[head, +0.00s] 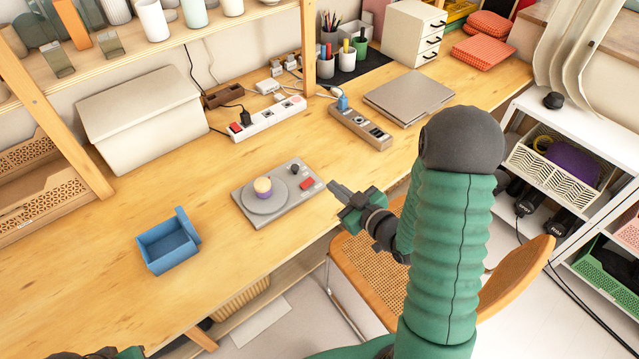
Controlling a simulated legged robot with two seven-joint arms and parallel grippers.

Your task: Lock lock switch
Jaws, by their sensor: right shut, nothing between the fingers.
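A grey flat device (283,212) lies on the wooden table, with a round disc and a small yellow and purple round piece (262,186) on it. On its right side are a black knob (294,169) and a red switch (306,184). I cannot tell which is the lock switch, or its setting. My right gripper (335,188) is shut and empty, just right of the device, its tips pointing toward the red switch, seemingly apart from it. A little of my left gripper (130,353) shows at the bottom left edge; its fingers are hidden.
A blue open box (168,244) stands left of the device. Behind are a white power strip (266,118) with a red switch, a grey-brown panel with sockets (361,127) and a closed laptop (409,95). A chair (372,280) stands below the table edge.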

